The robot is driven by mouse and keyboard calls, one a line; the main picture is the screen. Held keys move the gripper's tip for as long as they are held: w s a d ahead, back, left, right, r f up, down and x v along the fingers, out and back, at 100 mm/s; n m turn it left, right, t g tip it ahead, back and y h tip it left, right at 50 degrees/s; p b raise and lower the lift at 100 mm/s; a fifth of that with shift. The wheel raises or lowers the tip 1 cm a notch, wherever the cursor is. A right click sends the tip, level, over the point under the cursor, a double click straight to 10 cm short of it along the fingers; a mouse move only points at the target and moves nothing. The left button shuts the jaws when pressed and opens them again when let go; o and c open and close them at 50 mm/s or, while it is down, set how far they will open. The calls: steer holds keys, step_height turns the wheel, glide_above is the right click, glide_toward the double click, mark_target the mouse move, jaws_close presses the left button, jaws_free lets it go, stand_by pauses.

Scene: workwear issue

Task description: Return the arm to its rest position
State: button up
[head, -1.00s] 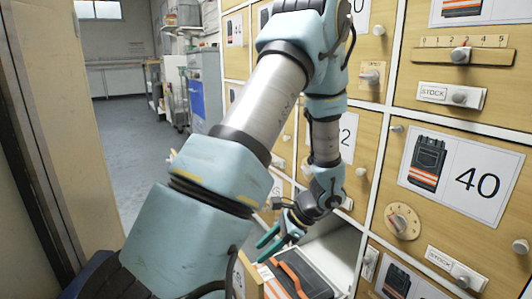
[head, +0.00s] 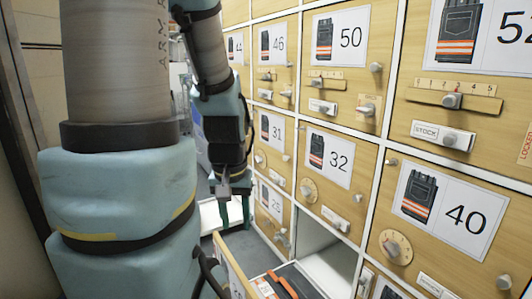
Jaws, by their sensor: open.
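My gripper (head: 235,209) hangs near the picture's middle in the head view, its green fingers pointing down. It is open, with nothing seen between the fingers. It is left of the wall of wooden lockers, near an open drawer (head: 229,263) at the bottom. Dark folded workwear with orange stripes (head: 284,284) lies in or at that drawer, cut off by the lower edge. My arm fills the left of the view and hides part of the room.
The lockers carry picture labels such as 32 (head: 329,158), 40 (head: 450,212) and 50 (head: 337,38). Knobs, a dial (head: 396,247) and a slider (head: 452,97) stick out. An empty white opening (head: 330,262) lies beside the drawer.

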step_height(320, 180, up, 34)
steer(key=p, duration=3.3)
steer(key=shift+r, duration=0.25)
steer(key=shift+s, duration=0.1)
